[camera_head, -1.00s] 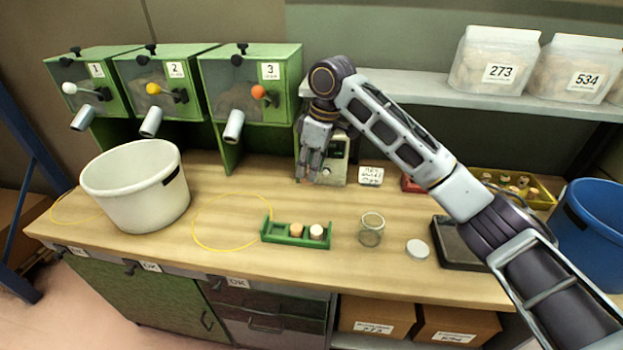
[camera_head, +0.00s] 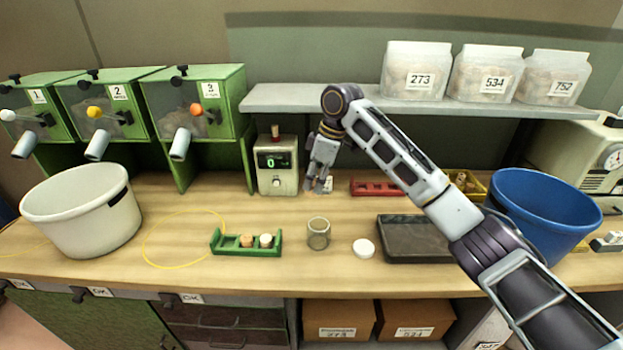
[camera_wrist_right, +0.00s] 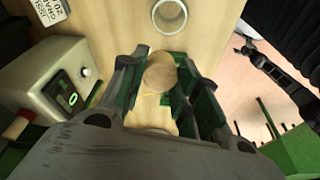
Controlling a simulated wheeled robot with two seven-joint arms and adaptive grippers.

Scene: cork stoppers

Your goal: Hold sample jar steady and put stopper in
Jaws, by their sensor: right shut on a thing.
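My right gripper (camera_head: 318,186) is above the bench, in front and to the right of the small scale. In the right wrist view its fingers are shut on a cork stopper (camera_wrist_right: 160,77), whose round tan end shows. The empty clear glass jar (camera_head: 318,234) stands upright on the bench, nearer than the gripper and apart from it. Its round rim shows in the wrist view (camera_wrist_right: 169,15). A green rack (camera_head: 217,243) left of the jar holds two stoppers. A dark jointed arm at the right of the wrist view seems mine; its jaw state is unclear.
A white lid (camera_head: 364,249) and a dark tray (camera_head: 412,254) lie right of the jar. The scale (camera_head: 277,166) stands behind. A white bucket (camera_head: 75,228) is at left and a blue bucket (camera_head: 545,225) at right. A shelf (camera_head: 300,104) hangs behind my arm.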

